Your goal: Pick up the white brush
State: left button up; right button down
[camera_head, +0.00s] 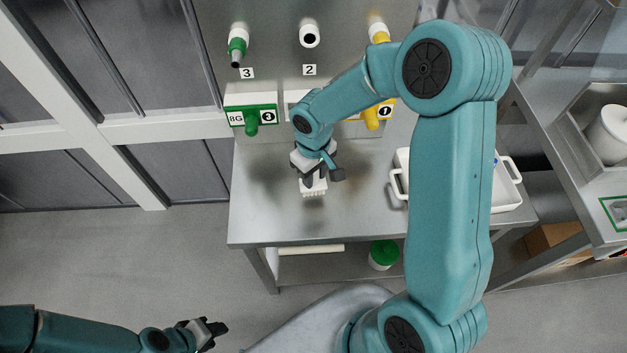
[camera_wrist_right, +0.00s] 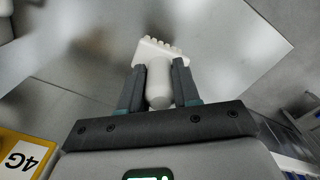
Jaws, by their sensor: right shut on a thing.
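The white brush (camera_wrist_right: 158,84) is between the two fingers of my right gripper (camera_wrist_right: 159,88) in the right wrist view, its handle toward the palm and its bristle end outward. In the head view my right gripper (camera_head: 321,176) is shut on the brush, with the white bristle end (camera_head: 314,189) showing below the fingers over the steel table (camera_head: 270,215). I cannot tell whether the brush touches the table. My left gripper (camera_head: 216,329) is at the lower left over the floor, away from the table; its jaw opening is too small to judge.
A green-fronted holder (camera_head: 252,114) and a yellow one (camera_head: 372,118) stand at the table's back, below numbered nozzles. A white handled tray (camera_head: 508,190) stands at the right, partly behind my right arm. A green-lidded tub (camera_head: 384,252) is below the table. The left tabletop is clear.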

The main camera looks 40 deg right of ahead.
notch_tip(320, 180, up, 16)
jog(key=shift+r+b, duration=0.15)
jog(key=shift+b, duration=0.15)
jog(key=c, duration=1.4)
grip_release()
jog(key=c, duration=0.3)
jog(key=shift+c, duration=0.2)
jog(key=shift+s, duration=0.1)
